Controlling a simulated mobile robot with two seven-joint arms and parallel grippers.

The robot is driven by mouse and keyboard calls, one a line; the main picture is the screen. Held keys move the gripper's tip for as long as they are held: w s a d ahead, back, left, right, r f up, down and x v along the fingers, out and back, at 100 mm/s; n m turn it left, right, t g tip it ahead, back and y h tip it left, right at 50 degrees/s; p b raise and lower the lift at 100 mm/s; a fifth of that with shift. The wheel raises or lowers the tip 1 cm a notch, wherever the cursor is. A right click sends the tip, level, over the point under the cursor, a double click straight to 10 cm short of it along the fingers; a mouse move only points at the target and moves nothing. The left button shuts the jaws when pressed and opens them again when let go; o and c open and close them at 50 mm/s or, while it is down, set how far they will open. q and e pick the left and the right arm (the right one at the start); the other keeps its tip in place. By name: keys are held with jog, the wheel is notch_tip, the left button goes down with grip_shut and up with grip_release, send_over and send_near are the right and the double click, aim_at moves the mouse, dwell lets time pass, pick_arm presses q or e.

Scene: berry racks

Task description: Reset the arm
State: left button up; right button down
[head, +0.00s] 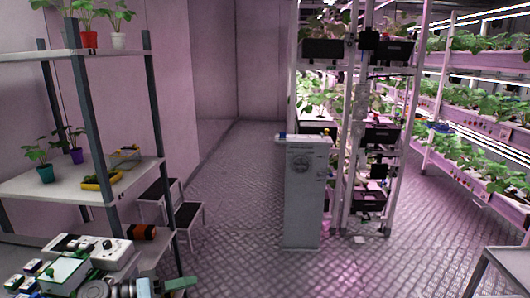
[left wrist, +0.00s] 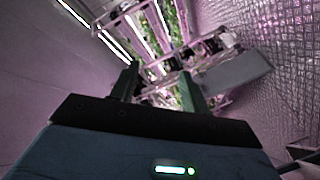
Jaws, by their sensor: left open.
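My left gripper (head: 168,286) shows at the bottom left of the head view, with its dark green fingers apart. In the left wrist view the same gripper (left wrist: 158,80) has its two fingers spread with nothing between them. Beyond them the camera sees plant racks (left wrist: 180,30), tilted in the picture, and patterned floor. My right gripper is in neither view.
A shelf unit (head: 83,120) with potted plants stands at the left, close to my left arm. Black step stools (head: 187,213) are beside it. A white cabinet (head: 305,195) stands mid-room before the berry racks. A grey table (head: 500,262) is at the lower right. The middle floor is clear.

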pick_arm(q)
jog(key=w+a+f+n+t+y, duration=0.1)
jog(key=w+a+f+t+y, duration=0.15)
jog(key=w+a+y, duration=0.2)
jog(key=w+a+f+n+t+y, duration=0.1)
jog(key=w+a+f+t+y, duration=0.1)
jog(key=w+a+f+y, duration=0.3)
jog(key=a+r+m+t+y, duration=0.2)
jog(key=a+r+t+y, duration=0.2)
jog(key=a+r+y, duration=0.4)
jog(key=s+d+f+g+h, duration=0.2)
jog(key=s+d+f, duration=0.3)
jog(key=s+f, duration=0.55)
jog(key=s+d+f+g+h, duration=0.15)
jog(key=s+d+f, duration=0.35)
jog(key=s+f, duration=0.6)
jog(key=s+d+f+g, duration=0.1)
jog(key=s+d+f, duration=0.2)
jog(key=s, duration=0.9)
jog(key=s+d+f+g+h+b, duration=0.1)
jog(key=s+d+f+g, duration=0.1)
jog(key=s, duration=1)
jog(key=shift+d+f+n, duration=0.3)
jog(key=shift+d+f, duration=0.15)
jog(key=shift+d, duration=0.65)
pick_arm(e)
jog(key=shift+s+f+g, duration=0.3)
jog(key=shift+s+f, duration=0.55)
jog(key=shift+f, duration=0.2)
